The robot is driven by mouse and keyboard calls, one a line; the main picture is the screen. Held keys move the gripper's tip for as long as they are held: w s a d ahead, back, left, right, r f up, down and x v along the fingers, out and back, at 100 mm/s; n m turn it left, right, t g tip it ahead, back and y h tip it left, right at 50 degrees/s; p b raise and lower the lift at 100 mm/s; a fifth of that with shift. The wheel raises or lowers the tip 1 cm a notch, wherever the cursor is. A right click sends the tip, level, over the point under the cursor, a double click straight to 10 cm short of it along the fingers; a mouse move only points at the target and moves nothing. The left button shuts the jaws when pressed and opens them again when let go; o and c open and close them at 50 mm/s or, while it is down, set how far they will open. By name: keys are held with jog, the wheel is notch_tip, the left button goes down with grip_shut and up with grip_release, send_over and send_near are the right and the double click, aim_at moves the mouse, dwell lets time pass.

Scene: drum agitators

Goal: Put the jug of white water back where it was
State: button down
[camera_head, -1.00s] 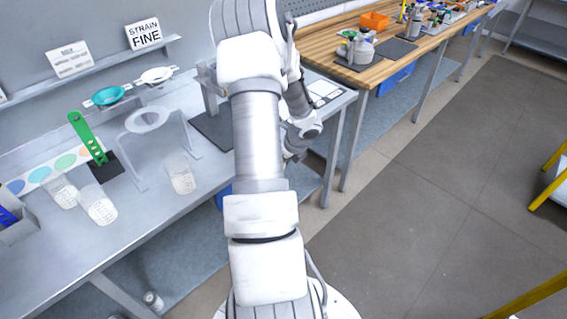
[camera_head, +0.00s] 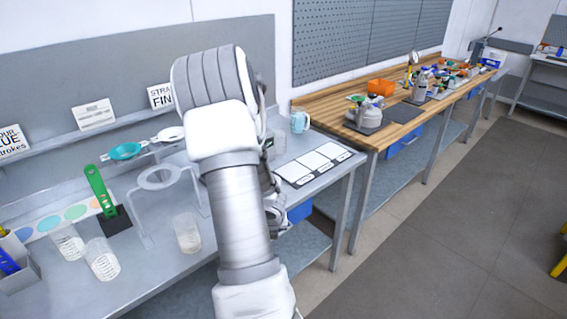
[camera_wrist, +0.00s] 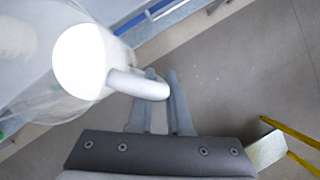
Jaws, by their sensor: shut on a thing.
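In the wrist view a clear jug (camera_wrist: 40,85) with white inside is at the upper left. Its pale handle (camera_wrist: 135,84) lies between the fingers of my gripper (camera_wrist: 163,85), which is shut on it. The jug is off the bench edge side, with floor below and to the right. In the head view my arm covers most of the gripper and the jug. A card mat with several white panels (camera_head: 314,162) lies on the grey bench, right of my arm. A light-blue jug (camera_head: 299,121) stands behind that mat.
Clear beakers (camera_head: 187,233) stand at the bench front left, near a ring stand (camera_head: 160,178) and a green upright strip (camera_head: 99,190). A shelf with strainers runs behind. A wooden bench (camera_head: 350,115) with tools is on the right.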

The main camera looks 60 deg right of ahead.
jog(key=w+a+r+m+g+y, duration=0.1)
jog(key=w+a+m, duration=0.3)
jog(key=a+m, duration=0.4)
jog(key=w+a+r+m+g+y, duration=0.1)
jog(key=w+a+m+g, duration=0.3)
jog(key=a+m, duration=0.5)
jog(key=w+a+r+m+g+y, duration=0.1)
jog(key=w+a+r+m+g, duration=0.1)
jog(key=a+m, duration=0.7)
jog(key=w+a+r, duration=0.1)
jog(key=w+a, duration=0.1)
jog(key=a, duration=0.1)
jog(key=shift+w+r, duration=0.3)
